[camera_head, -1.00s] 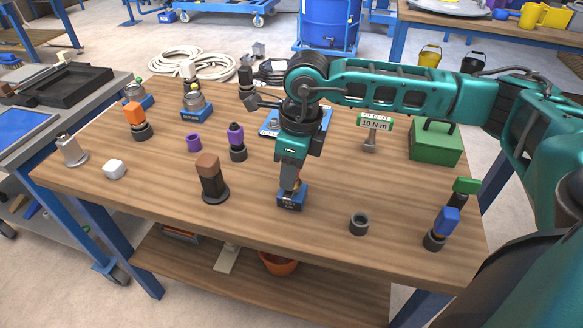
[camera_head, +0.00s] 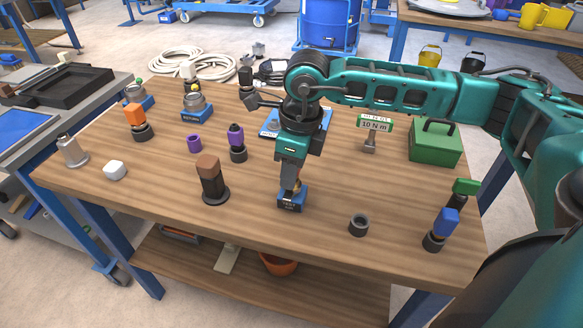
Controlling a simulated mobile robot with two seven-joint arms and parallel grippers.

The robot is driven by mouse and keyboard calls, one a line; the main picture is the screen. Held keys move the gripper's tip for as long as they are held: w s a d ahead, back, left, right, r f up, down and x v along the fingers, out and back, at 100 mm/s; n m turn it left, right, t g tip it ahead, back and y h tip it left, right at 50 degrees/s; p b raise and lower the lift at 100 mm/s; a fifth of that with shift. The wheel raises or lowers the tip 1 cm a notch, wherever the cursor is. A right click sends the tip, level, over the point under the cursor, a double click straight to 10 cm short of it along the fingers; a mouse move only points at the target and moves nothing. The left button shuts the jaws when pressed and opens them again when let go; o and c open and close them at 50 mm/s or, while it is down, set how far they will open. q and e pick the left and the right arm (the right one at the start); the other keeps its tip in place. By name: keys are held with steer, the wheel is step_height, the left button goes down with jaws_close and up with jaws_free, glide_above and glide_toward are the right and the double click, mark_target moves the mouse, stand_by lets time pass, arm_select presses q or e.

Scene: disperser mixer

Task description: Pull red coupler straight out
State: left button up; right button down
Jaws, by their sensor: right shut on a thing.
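My right gripper (camera_head: 291,184) points straight down at the front middle of the wooden table. It is shut on the coupler at the top of a small blue block (camera_head: 291,202). The gripper hides most of the coupler, and its red colour cannot be made out. A small brownish-metallic bit (camera_head: 298,187) shows by the fingertips, just above the block. The block sits on the table, with pale lettering on its front. My left gripper is not in view.
A brown-topped black post (camera_head: 212,182) stands to the left of the block, and a dark ring (camera_head: 359,224) lies to the right. A blue-topped fitting (camera_head: 442,228) and a green toolbox (camera_head: 435,143) are farther right. The wooden table (camera_head: 325,205) is bare around the block.

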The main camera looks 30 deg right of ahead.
steer(key=shift+r+p, duration=1.55)
steer(key=shift+r, duration=1.25)
steer(key=shift+r, duration=0.1)
steer(key=shift+r+p, duration=1.2)
steer(key=shift+r, duration=0.7)
